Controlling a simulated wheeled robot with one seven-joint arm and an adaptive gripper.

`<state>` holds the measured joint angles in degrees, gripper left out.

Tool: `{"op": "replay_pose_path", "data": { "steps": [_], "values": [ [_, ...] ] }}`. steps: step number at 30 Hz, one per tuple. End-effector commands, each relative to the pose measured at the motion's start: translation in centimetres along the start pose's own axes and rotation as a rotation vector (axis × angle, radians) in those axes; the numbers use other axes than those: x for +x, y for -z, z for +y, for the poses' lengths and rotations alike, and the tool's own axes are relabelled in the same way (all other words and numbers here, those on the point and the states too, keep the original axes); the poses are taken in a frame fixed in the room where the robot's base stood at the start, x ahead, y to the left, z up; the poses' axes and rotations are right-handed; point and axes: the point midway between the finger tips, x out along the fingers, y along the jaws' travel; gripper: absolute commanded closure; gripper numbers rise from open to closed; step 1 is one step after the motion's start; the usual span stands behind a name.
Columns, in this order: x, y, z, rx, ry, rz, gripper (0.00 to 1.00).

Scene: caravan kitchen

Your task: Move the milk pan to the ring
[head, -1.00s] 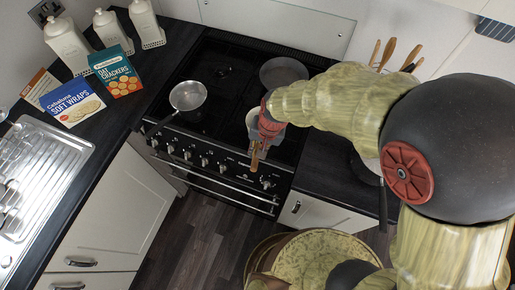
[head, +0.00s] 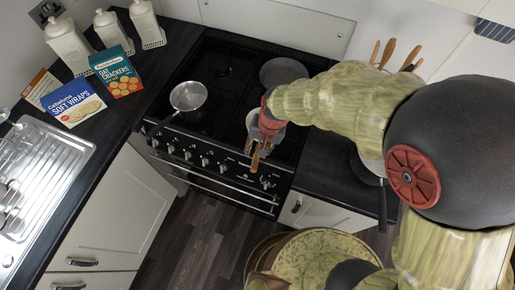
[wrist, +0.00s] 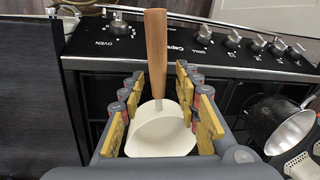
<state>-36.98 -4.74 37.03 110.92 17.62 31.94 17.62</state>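The milk pan, a small cream pan with a wooden handle, sits at the front right of the hob. In the head view its handle (head: 255,158) points toward the front edge, and my gripper (head: 265,138) partly hides its bowl. In the wrist view the milk pan (wrist: 160,135) lies between my gripper's (wrist: 159,98) yellow-padded fingers. The fingers are spread, with visible gaps on both sides of the handle. The hob (head: 222,130) is black; its individual rings are hard to make out.
A steel saucepan (head: 188,96) stands on the hob's left side. A dark frying pan (head: 284,72) sits at the back right. Another pan (head: 372,168) is on the right worktop under my arm. Food boxes (head: 117,72) and cream canisters (head: 68,45) stand left. The hob's middle is clear.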

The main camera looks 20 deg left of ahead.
Motion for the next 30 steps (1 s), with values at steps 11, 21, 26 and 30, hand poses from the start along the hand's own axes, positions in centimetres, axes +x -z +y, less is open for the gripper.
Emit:
{"op": "replay_pose_path", "data": {
  "steps": [11,21,26,30],
  "values": [
    [-8.2,0.1,-0.1,0.0,0.003,0.004,0.67],
    [-11.4,0.0,0.0,0.001,0.001,0.0,0.67],
    [-11.6,0.0,0.0,0.001,0.001,0.0,0.67],
    [-12.0,0.1,0.3,0.001,0.003,0.007,0.67]
  ]
}}
